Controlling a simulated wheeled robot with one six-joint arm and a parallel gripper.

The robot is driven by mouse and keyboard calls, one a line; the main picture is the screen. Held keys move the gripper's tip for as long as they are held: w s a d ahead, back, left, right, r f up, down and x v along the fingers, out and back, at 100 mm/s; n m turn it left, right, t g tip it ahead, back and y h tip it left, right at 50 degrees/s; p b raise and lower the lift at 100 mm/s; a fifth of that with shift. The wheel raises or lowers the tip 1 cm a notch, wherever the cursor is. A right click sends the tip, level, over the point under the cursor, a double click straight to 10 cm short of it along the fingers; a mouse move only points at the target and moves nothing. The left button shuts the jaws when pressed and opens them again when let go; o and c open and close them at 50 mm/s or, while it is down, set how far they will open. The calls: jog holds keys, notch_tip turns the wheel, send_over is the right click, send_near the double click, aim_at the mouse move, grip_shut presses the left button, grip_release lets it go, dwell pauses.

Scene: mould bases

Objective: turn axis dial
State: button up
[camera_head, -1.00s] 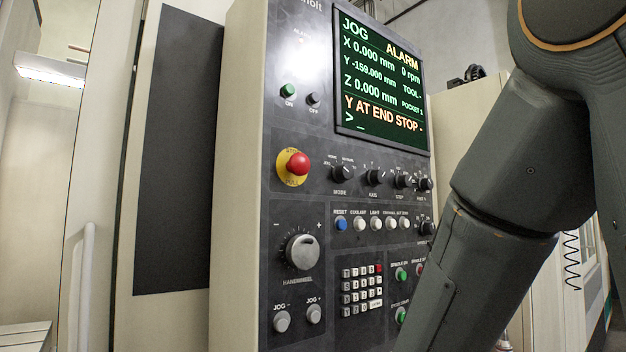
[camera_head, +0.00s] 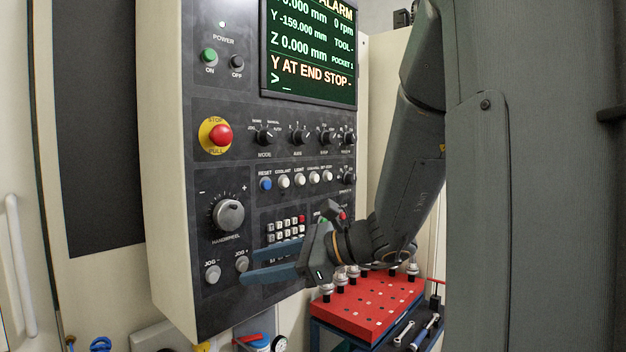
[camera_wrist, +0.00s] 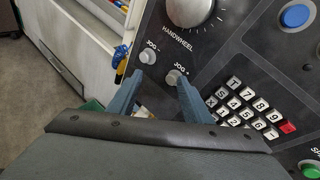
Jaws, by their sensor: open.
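The axis dial (camera_head: 299,135) is a small black knob on the dark control panel (camera_head: 205,305), to the right of the mode dial (camera_head: 264,135). It is not in the wrist view. My gripper (camera_head: 247,266) is open and empty, below and to the left of the axis dial, in front of the panel's lower part. In the wrist view, my gripper's blue-grey fingers (camera_wrist: 158,80) point at the area of the jog + button (camera_wrist: 174,76). The screen (camera_head: 310,60) reads "Y AT END STOP" and "ALARM", with Y at -159.000.
A red emergency stop (camera_head: 221,135) on a yellow ring is left of the dials. The handwheel (camera_head: 229,214) and keypad (camera_head: 286,229) are lower. A red tray (camera_head: 350,318) with tool holders stands below right. My arm covers the panel's lower right.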

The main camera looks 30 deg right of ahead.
jog(key=w+d+r+m+t, duration=0.3)
jog(key=d+r+m+t, duration=0.15)
jog(key=d+r, duration=0.45)
jog(key=m+t+h, duration=0.3)
jog(key=m+t, duration=0.1)
jog(key=t, duration=0.3)
send_near(306, 139)
jog(key=w, duration=0.1)
jog(key=p+x, duration=0.3)
jog(key=x, duration=0.4)
jog(key=shift+a+r, duration=0.15)
jog(key=shift+r, duration=0.15)
jog(key=shift+w, duration=0.1)
jog(key=c, duration=1.1)
jog(key=shift+o, duration=0.2)
